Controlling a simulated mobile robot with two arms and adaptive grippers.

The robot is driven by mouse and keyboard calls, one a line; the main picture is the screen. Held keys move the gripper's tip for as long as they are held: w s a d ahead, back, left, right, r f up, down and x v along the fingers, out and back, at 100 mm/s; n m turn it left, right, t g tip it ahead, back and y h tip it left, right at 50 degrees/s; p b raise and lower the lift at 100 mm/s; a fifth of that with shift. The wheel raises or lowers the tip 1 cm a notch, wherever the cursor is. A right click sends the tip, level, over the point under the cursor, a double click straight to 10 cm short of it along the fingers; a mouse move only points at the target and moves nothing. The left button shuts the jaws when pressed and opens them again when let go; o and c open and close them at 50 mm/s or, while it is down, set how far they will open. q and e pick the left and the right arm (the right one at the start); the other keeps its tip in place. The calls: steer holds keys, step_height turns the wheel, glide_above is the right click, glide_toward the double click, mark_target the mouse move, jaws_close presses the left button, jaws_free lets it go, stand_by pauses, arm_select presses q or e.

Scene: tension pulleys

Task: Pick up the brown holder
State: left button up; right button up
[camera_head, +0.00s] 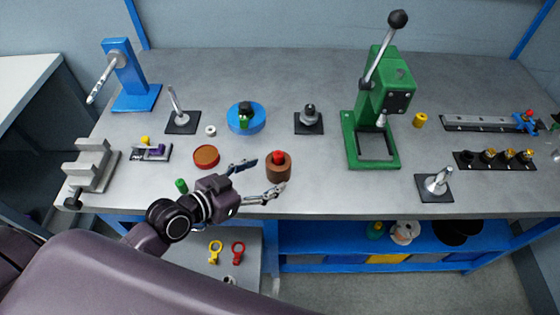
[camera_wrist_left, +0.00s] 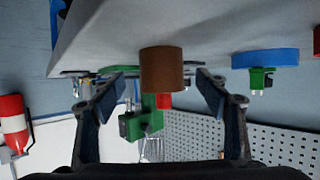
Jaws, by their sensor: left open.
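The brown holder (camera_head: 279,171) is a short round cylinder standing upright near the front edge of the grey table, with a red piece (camera_head: 279,155) in its top. In the left wrist view, where the scene appears upside down, the brown holder (camera_wrist_left: 160,66) and its red piece (camera_wrist_left: 164,101) show between the fingers. My left gripper (camera_head: 267,173) is open, its fingers pointing at the holder from the left. In the left wrist view the open fingers (camera_wrist_left: 161,85) have a visible gap on each side of the holder. My right gripper is not in view.
A shallow orange-brown dish (camera_head: 206,156) and a small green cylinder (camera_head: 181,185) are left of the holder. A blue round base (camera_head: 246,120) with a green part is behind. A green press (camera_head: 380,105) stands to the right. The table is clear just right of the holder.

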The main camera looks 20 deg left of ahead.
mark_target(279, 167)
arm_select(q)
steer(key=shift+w+d, duration=0.2)
steer(key=shift+w, duration=0.1)
steer(key=shift+w+d+f+p, duration=0.15)
steer(key=shift+w+p, duration=0.1)
steer(key=shift+p, duration=0.05)
steer(key=p+x, duration=0.1)
steer(key=x, duration=0.3)
steer(key=shift+w, duration=0.2)
steer(key=shift+w+f, duration=0.1)
steer(key=shift+f, duration=0.1)
steer(key=shift+c, duration=1.5)
steer(key=c, duration=1.1)
steer(key=shift+c, duration=0.2)
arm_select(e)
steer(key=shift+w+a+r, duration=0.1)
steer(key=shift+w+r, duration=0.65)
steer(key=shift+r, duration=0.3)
arm_select(q)
steer(key=shift+r, duration=0.15)
